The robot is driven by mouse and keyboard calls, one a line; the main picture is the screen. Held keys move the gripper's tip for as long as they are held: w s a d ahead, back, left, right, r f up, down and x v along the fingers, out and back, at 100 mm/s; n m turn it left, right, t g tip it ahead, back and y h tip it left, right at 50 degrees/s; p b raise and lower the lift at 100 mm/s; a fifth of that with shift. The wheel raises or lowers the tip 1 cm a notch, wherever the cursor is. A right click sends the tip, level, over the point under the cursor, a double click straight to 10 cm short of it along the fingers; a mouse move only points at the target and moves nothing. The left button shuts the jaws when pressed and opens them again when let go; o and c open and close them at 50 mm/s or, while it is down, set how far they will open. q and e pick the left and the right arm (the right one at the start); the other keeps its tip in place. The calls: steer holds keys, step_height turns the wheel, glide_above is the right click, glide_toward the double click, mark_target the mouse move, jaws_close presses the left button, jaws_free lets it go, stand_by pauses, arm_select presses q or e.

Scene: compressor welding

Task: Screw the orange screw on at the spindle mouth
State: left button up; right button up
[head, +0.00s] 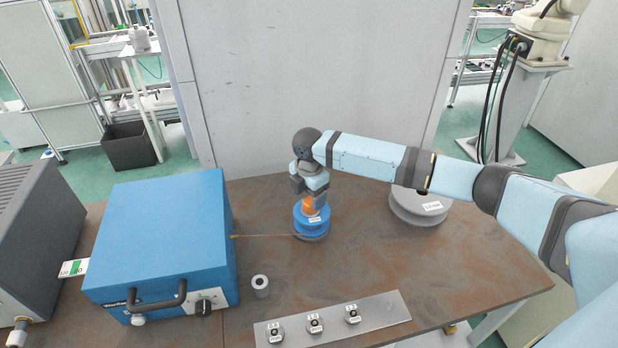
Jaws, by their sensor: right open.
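The orange screw (309,207) sits on top of a blue spool-like part (311,224), which I take to be the spindle, on the brown table. My right gripper (310,201) points down over it from above, its fingers around or just beside the screw. The gripper is open. The gripper hides part of the screw, so I cannot tell whether a finger touches it or how deep it sits. My left gripper is not in view.
A blue box (160,235) with a handle stands left; a thin wire runs from it to the spool. A grey reel (418,207) stands right. A small grey cylinder (260,286) and a metal plate (380,311) with several small parts lie in front. A grey panel rises behind.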

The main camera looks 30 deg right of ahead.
mark_target(309, 201)
steer(key=shift+f, duration=1.55)
